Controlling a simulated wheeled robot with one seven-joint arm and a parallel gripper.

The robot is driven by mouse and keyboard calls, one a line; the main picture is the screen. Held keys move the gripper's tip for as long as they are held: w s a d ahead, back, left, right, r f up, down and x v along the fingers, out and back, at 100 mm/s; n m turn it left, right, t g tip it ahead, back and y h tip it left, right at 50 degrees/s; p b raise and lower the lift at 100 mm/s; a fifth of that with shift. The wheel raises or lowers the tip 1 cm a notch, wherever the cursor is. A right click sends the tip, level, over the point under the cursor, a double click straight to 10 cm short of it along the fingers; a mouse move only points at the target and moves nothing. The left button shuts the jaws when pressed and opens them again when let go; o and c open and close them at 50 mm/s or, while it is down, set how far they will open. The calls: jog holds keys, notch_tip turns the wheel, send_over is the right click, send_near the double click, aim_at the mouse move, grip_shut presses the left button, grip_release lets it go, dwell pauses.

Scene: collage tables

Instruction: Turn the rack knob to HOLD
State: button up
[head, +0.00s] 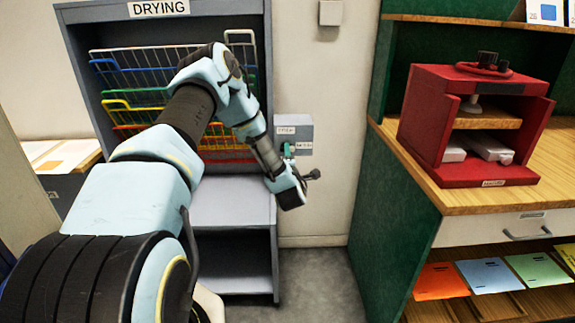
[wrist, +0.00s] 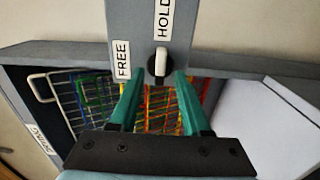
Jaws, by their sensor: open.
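The rack knob (wrist: 159,66) is a small dark knob with a white bar, on a grey control box (wrist: 182,38) with FREE (wrist: 122,46) and HOLD (wrist: 163,20) labels. In the wrist view the white bar stands roughly upright, below the HOLD label; I cannot tell which end is its pointer. My gripper (wrist: 160,80) is open. Its teal fingers lie left and right of the knob, with gaps visible; I see no contact. In the head view, the box (head: 293,128) is on the wall right of the drying rack, and my gripper (head: 288,150) is at its lower part, hiding the knob.
The grey drying rack (head: 232,207) with coloured wire shelves stands left, partly behind my arm. A green cabinet with a wooden counter (head: 450,197) stands right, bearing a red press (head: 425,150).

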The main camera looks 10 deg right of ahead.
jog(key=s+a+b, duration=0.1)
jog(key=s+b, duration=0.1)
jog(key=s, duration=0.6)
jog(key=shift+s+a, duration=0.3)
jog(key=shift+s, duration=0.05)
jog(key=s+a+r+m+g, duration=0.3)
jog(key=a+r+m+g, duration=0.1)
jog(key=a+m+g, duration=0.7)
jog(key=s+a+r+m+g+y, duration=0.1)
jog(key=s+a+r+m+g, duration=0.1)
jog(key=s+a, duration=0.4)
jog(key=s+a+r+m+g+y, duration=0.2)
jog(key=s+a, duration=0.5)
jog(key=s, duration=0.6)
jog(key=shift+a+r+m+g, duration=0.3)
jog(key=shift+r+m+g, duration=0.2)
jog(key=shift+m, duration=0.5)
